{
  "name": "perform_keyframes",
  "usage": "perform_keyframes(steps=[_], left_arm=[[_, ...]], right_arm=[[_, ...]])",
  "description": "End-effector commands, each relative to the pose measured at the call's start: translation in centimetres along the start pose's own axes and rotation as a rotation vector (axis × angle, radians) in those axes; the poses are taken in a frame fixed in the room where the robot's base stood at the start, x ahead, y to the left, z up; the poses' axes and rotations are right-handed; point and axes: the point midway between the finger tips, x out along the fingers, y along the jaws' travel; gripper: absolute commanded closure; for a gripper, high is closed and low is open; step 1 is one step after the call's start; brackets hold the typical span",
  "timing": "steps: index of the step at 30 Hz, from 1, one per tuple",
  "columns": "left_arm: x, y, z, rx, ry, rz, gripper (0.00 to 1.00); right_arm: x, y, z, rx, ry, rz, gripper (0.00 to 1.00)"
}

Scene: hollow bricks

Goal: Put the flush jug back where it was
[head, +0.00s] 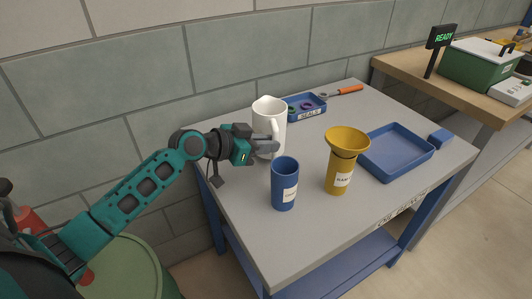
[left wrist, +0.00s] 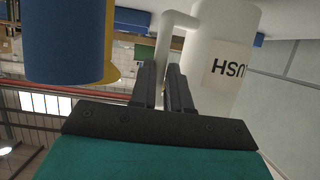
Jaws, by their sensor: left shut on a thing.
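The flush jug (head: 267,118) is white and upright at the table's left back part, with its handle facing the table's front right. It also shows in the left wrist view (left wrist: 228,25), with part of its label reading "USH". My left gripper (head: 265,145) reaches in from the left. Its fingers (left wrist: 176,85) are shut on the jug's handle. I cannot tell whether the jug's base touches the table (head: 245,215). My right gripper is not in view.
A blue cup (head: 285,190) stands close in front of the jug. A yellow bottle with a funnel (head: 342,165) and an empty blue tray (head: 428,152) are to the right. A blue seals tray (head: 322,106) and an orange-handled tool (head: 350,90) lie behind.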

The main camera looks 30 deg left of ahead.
Motion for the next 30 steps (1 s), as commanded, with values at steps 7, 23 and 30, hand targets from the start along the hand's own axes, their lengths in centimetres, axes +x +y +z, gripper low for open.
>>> perform_keyframes(steps=[7, 23, 30], left_arm=[[0.9, 0.0, 2.3, 0.001, 0.005, -0.002, 1.0], [1.0, 0.0, 2.5, -0.001, 0.0, 0.0, 0.64], [1.0, 0.0, 2.5, -0.001, 0.0, 0.0, 0.58]], right_arm=[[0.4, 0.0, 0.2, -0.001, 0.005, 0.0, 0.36], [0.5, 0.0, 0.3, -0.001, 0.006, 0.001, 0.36], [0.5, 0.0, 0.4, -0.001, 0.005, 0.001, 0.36]])
